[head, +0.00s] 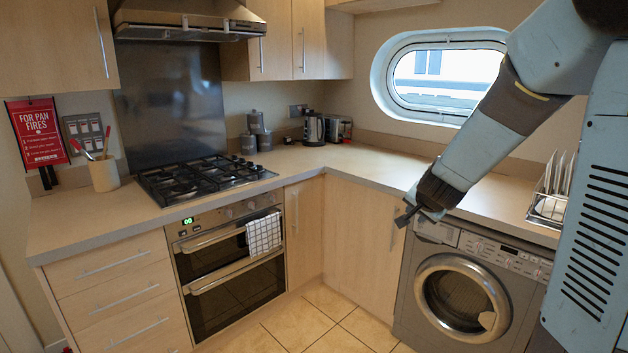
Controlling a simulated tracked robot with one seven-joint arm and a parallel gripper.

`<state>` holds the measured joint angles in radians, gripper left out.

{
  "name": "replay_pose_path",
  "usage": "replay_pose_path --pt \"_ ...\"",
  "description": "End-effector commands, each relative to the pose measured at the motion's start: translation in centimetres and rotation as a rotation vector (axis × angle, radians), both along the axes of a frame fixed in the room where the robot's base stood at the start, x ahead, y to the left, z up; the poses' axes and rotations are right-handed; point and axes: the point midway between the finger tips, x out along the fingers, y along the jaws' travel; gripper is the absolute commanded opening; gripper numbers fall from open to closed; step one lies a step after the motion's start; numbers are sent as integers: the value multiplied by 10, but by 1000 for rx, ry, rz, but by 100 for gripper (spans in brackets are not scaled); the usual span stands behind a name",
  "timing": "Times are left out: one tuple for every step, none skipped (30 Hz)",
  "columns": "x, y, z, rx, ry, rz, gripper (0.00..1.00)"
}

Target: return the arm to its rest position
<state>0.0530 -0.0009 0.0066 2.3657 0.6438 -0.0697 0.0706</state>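My arm comes in from the upper right of the head view and reaches down and to the left. My gripper (404,214) is at its end, in front of the counter edge and just above and left of the washing machine's top. The gripper is small and dark here, and I cannot tell whether its fingers are apart. I see no object in it.
The washing machine (408,290) stands under the worktop (365,167). A dish rack (546,207) with plates is at the right, close to my body. The hob (200,178), kettle (314,129) and utensil pot (103,174) are farther left. The tiled floor (325,318) is clear.

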Motion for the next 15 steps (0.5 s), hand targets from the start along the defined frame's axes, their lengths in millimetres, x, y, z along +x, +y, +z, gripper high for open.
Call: replay_pose_path --pt "-11 7 13 -5 1 43 30" --pt "-17 11 18 -8 7 69 30" --pt "-26 17 26 -14 15 103 30" --pt "-33 20 31 -21 20 129 30" --pt "-40 24 36 -27 26 154 30" --pt "-49 28 43 -36 35 186 30" --pt "-57 31 47 -43 43 211 30" --pt "-65 34 51 -51 50 233 30" --pt "-75 38 57 -62 60 264 30" --pt "-83 40 60 -72 69 286 30" --pt "-92 42 64 -81 76 307 30" --pt "-103 45 69 -94 88 336 30" --pt "-111 47 72 -105 96 357 30" --pt "-120 48 76 -117 105 376 30" --pt "-131 50 79 -132 118 402 30"
